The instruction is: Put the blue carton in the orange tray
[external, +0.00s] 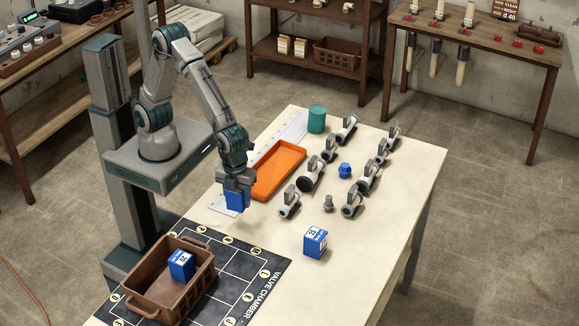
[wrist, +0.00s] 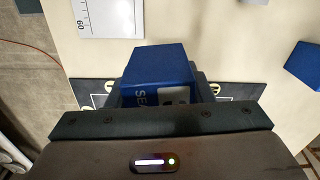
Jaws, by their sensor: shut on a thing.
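A blue carton (external: 236,200) is held in my gripper (external: 237,190), above the table just in front of the orange tray. In the wrist view the held carton (wrist: 158,75) stands between the jaws, with part of its white lettering showing. The orange tray (external: 279,170) lies flat on the table and looks empty. A second blue carton (external: 315,242) with a white label stands on the table at the right front. A third blue carton (external: 181,265) sits in the brown basket (external: 152,303) at the front left.
Several grey pipe valves (external: 311,178) and a blue fitting (external: 345,170) stand right of the tray. A teal cylinder (external: 316,119) is behind it. A white ruler strip (external: 292,130) runs along its far side. A black chart mat (external: 262,262) lies under the basket.

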